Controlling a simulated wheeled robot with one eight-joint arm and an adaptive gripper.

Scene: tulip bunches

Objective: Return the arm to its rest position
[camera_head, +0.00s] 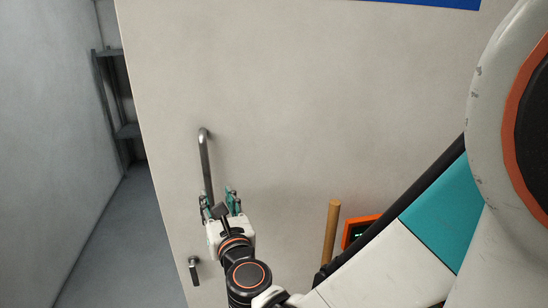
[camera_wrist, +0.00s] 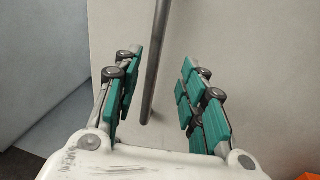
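My gripper (camera_head: 220,198) is in front of a pale door (camera_head: 290,110), close to a vertical metal bar handle (camera_head: 206,165). In the wrist view, my gripper (camera_wrist: 162,105) is open, with its teal-padded fingers apart. The bar handle (camera_wrist: 155,70) shows between and beyond the fingers there. I cannot tell from these frames whether any finger touches the bar. My arm reaches in from the right side of the head view.
A small lever (camera_head: 194,270) sits low on the door. A wooden post (camera_head: 331,232) and an orange-framed box (camera_head: 360,230) stand right of my gripper. At the left, a passage with grey floor (camera_head: 125,250) and dark shelving (camera_head: 120,100) shows past the door's edge.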

